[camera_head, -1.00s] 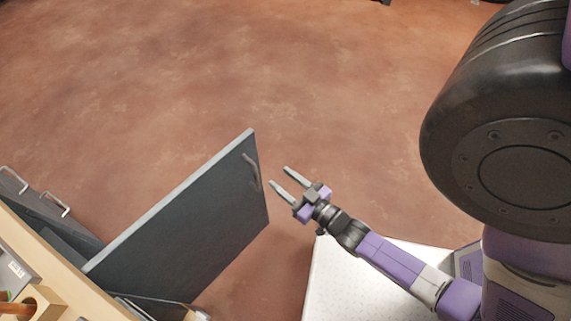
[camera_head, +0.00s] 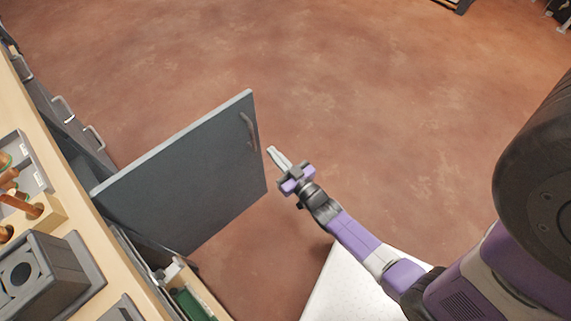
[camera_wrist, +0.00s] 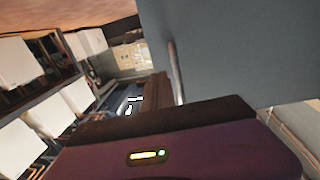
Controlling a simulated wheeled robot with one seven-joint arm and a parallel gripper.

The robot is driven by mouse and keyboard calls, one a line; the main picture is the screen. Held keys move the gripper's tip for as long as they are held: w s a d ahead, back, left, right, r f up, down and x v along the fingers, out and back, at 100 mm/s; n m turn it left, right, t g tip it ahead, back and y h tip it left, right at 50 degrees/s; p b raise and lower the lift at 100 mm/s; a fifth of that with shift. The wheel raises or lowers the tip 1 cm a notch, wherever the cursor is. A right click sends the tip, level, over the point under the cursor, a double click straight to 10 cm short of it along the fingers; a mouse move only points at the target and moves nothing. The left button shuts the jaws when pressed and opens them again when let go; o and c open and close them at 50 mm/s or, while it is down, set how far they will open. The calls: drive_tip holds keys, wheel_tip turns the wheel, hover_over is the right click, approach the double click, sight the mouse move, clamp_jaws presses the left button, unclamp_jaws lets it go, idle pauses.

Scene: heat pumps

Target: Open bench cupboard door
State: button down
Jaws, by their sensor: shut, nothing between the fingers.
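The bench cupboard door (camera_head: 185,175) is a dark grey panel swung well out from the bench, with the cupboard (camera_head: 170,268) behind it showing its inside. Its curved metal handle (camera_head: 249,130) is near the free edge. My gripper (camera_head: 273,152) is shut and empty, just right of the door's free edge and apart from the handle in the head view. In the wrist view the grey door (camera_wrist: 235,50) fills the upper right, and a light vertical bar, probably the handle (camera_wrist: 174,70), stands beside it. The fingertips are hidden there.
The wooden bench top (camera_head: 75,210) runs along the left, carrying a dark grey box (camera_head: 45,270) and copper parts (camera_head: 18,195). Drawers with handles (camera_head: 93,138) lie beyond the door. The brown floor (camera_head: 370,110) is clear behind and right of the door.

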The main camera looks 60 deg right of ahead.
drive_tip(key=shift+x, duration=2.55)
